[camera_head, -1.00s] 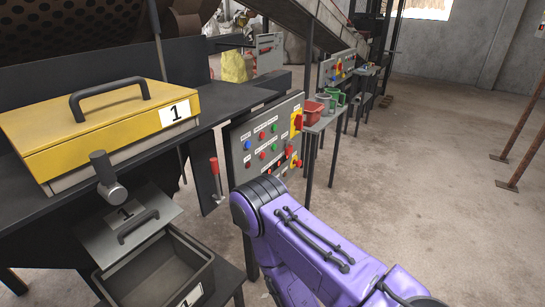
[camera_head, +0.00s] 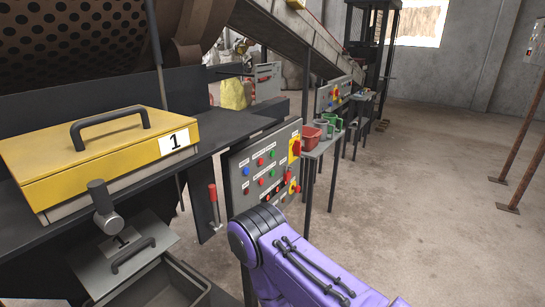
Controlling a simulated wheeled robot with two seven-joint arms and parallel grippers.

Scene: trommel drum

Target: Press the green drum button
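A grey control panel (camera_head: 235,168) with several coloured buttons faces right of centre, under the edge of the dark bench. The small labels are too blurred to read. A purple arm of mine comes in from the lower right, and its dark rounded joint covers the bottom of the panel. My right gripper is not visible. My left arm and gripper are out of view.
A yellow lidded box (camera_head: 95,150) marked 1 sits on the bench at left. A red-handled lever (camera_head: 213,200) stands left of the panel. A side table right of the panel holds a red container (camera_head: 311,138) and green mugs. The concrete floor (camera_head: 430,200) at right is open.

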